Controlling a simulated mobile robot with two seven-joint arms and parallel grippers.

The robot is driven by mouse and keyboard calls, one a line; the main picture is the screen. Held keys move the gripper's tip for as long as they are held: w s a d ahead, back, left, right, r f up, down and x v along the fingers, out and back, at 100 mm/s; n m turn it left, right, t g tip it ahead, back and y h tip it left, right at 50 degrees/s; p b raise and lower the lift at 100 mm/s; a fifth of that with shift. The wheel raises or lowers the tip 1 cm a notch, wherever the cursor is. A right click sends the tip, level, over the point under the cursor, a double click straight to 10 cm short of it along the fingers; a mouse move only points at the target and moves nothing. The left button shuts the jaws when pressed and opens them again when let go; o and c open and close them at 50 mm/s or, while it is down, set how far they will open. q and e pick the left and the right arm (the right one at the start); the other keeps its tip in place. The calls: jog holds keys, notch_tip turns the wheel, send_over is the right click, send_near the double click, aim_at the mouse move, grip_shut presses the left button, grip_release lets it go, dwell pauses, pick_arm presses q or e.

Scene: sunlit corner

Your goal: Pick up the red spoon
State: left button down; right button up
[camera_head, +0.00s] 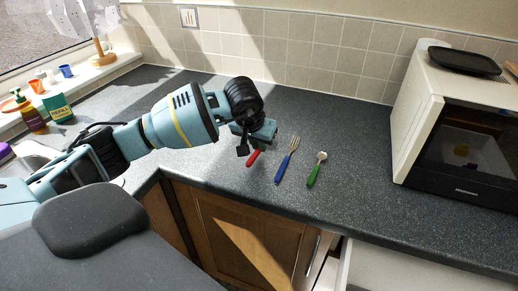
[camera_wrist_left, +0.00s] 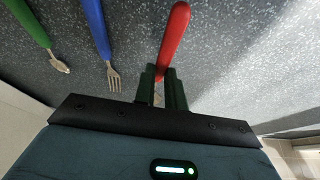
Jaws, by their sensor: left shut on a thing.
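The red spoon (camera_wrist_left: 173,38) shows its red handle in the left wrist view, between the fingers of my left gripper (camera_wrist_left: 162,82). The fingers are shut on it near the lower end of the handle; its metal end is mostly hidden by the gripper. In the head view the red handle (camera_head: 253,158) sticks out below my left gripper (camera_head: 248,148), over the dark worktop. I cannot tell whether it is clear of the worktop. My right gripper is not in view.
A blue-handled fork (camera_head: 284,163) and a green-handled spoon (camera_head: 315,171) lie to the right on the worktop (camera_head: 350,150). A microwave (camera_head: 465,140) with a black pan on top stands at the right. Bottles and cups are at the left by the window. An open drawer shows below.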

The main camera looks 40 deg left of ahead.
pick_arm(q)
jog(key=shift+d+r, duration=0.1)
jog(key=shift+r, duration=0.65)
jog(key=s+d+r+m+b, duration=0.1)
jog(key=s+d+m, duration=0.1)
jog(key=s+d, duration=1.1)
jog(key=shift+s+d+r+h, duration=0.2)
jog(key=shift+s+r+h, duration=0.2)
jog(key=shift+s, duration=0.6)
